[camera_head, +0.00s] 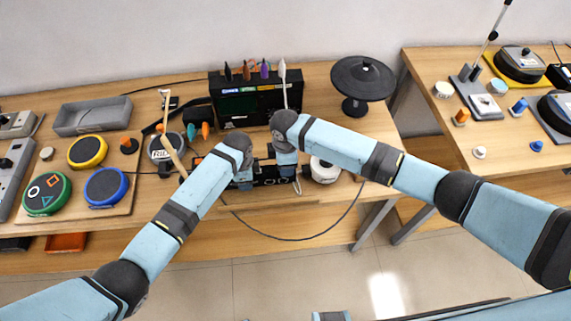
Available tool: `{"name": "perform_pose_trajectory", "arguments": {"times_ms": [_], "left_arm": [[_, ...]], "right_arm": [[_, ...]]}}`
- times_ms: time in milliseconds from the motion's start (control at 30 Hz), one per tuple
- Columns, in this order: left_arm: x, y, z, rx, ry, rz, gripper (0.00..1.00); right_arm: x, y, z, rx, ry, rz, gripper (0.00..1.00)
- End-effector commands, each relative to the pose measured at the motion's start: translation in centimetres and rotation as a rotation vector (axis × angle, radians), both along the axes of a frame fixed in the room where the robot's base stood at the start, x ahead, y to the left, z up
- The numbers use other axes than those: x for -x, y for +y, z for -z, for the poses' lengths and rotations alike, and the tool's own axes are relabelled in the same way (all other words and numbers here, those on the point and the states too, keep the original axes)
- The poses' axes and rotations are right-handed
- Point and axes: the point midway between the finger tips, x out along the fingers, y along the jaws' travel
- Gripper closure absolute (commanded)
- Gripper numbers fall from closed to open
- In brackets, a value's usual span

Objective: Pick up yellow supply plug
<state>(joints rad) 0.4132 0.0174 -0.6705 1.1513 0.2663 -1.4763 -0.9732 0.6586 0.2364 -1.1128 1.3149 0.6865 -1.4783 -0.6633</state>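I cannot make out a yellow supply plug for certain; it may be too small or hidden by my arms. Small coloured plug-like pieces (264,70), orange, purple and brown, stand along the top of a black box (230,105) at the back of the table. My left gripper (245,184) points down at a low black device (270,174) near the table's front edge. My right gripper (296,183) points down beside it, to the right, over the same device. The fingertips of both are too small and covered to show whether they are open or hold anything.
Round pads in yellow (87,151), blue (105,186) and green (46,193) lie on a wooden board at the left, near a grey tray (92,116). A black disc on a stand (363,78) is at the back right. A cable (290,239) hangs off the front edge.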

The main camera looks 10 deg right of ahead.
Motion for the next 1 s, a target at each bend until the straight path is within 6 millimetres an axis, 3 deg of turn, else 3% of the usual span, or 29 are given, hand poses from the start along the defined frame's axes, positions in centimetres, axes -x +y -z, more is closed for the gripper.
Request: {"name": "perform_pose_trajectory", "arguments": {"times_ms": [300,500,533,833,1000], "left_arm": [[0.0,0.0,0.0,0.0,0.0,0.0,0.83],[0.0,0.0,0.0,0.0,0.0,0.0,0.83],[0.0,0.0,0.0,0.0,0.0,0.0,0.83],[0.0,0.0,0.0,0.0,0.0,0.0,0.83],[0.0,0.0,0.0,0.0,0.0,0.0,0.83]], "right_arm": [[0.0,0.0,0.6,-0.001,-0.001,-0.001,0.51],[0.0,0.0,0.6,-0.001,-0.001,-0.001,0.97],[0.0,0.0,0.6,-0.001,-0.001,-0.001,1.0],[0.0,0.0,0.3,-0.002,-0.002,-0.001,1.0],[-0.1,0.0,-2.2,-0.002,-0.004,0.0,1.0]]}}
